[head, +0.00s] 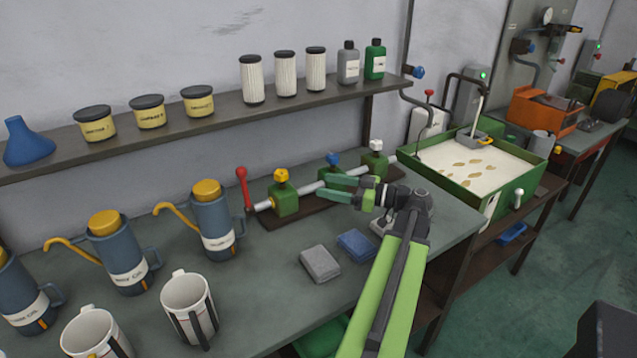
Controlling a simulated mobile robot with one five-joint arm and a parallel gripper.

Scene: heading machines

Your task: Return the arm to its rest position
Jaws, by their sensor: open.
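My arm reaches up from the bottom of the head view over the right part of the grey bench (265,290). My gripper (328,188) is at its end, pointing left, with two green fingers apart and nothing seen between them. It appears in front of a pipe with green valve blocks (284,198) on a dark board. The fingers overlap the middle valve in the picture; I cannot tell if they touch it.
A grey block (320,263) and a blue block (356,245) lie left of my arm. Blue oil cans (213,222) and white mugs (189,307) stand at left. A shelf (220,118) holds tubs, filters and bottles. A green tray (475,205) stands right.

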